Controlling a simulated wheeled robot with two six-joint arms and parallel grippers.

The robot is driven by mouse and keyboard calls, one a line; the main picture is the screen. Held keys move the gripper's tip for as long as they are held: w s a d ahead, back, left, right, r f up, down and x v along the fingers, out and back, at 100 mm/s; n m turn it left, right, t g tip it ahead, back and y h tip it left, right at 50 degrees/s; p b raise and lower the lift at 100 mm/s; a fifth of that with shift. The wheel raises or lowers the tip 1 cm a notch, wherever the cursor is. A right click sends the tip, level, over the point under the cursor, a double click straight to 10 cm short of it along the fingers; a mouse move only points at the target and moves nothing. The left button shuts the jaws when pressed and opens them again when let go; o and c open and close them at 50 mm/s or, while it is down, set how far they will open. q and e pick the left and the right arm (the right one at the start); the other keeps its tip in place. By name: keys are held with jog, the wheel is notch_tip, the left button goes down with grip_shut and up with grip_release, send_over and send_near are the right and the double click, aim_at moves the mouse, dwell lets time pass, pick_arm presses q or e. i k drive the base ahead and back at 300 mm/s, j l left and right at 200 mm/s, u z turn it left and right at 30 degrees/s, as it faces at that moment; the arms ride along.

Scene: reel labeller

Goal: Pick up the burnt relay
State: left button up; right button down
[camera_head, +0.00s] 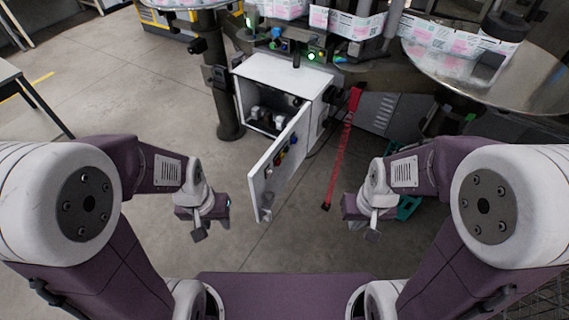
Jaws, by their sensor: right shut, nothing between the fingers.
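A white control cabinet (285,79) stands on the machine with its door (277,172) swung open toward me. Inside the cabinet I see small white and dark parts (262,117); I cannot tell which of them, if any, is the burnt relay. My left gripper (214,229) hangs over the floor to the left of the open door, apart from it; I cannot make out how its fingers stand. My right gripper (361,229) is to the right of the door, apart from it, shut and empty.
A red strap-like strip (343,150) hangs right of the cabinet. A teal object (408,207) is partly hidden behind my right arm. The floor (130,100) at left is clear.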

aim_at(268, 115)
jog(key=i+j+z, duration=0.25)
jog(key=j+z, duration=0.25)
jog(key=i+j+z, duration=0.15)
jog(key=j+z, duration=1.35)
